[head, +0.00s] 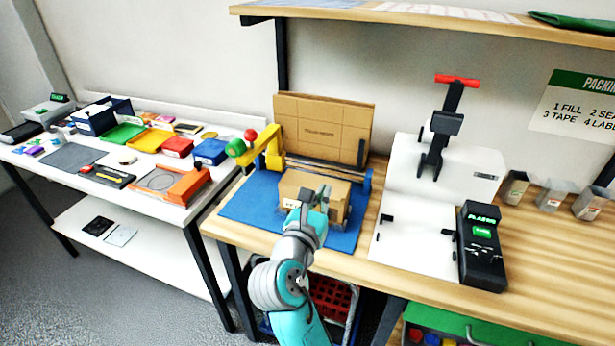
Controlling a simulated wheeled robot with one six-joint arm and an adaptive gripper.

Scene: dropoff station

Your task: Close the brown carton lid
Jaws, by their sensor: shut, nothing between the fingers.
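A small brown carton (337,207) sits on a blue mat (255,207) on the wooden bench. Its top face looks flat; whether this is a lid lying down or raised is hard to tell at this size. A large brown cardboard panel (322,125) stands upright behind it. My gripper (322,193) is shut and empty at the carton's front top. It overlaps the carton in the picture, so I cannot tell whether it touches. My gripper and arm hide part of the carton's front.
A yellow holder (272,150) with green and red rolls stands left of the carton. A white board (410,240) and black terminal (481,246) lie to the right. A shelf (420,20) runs overhead. A white table (150,184) with trays stands left.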

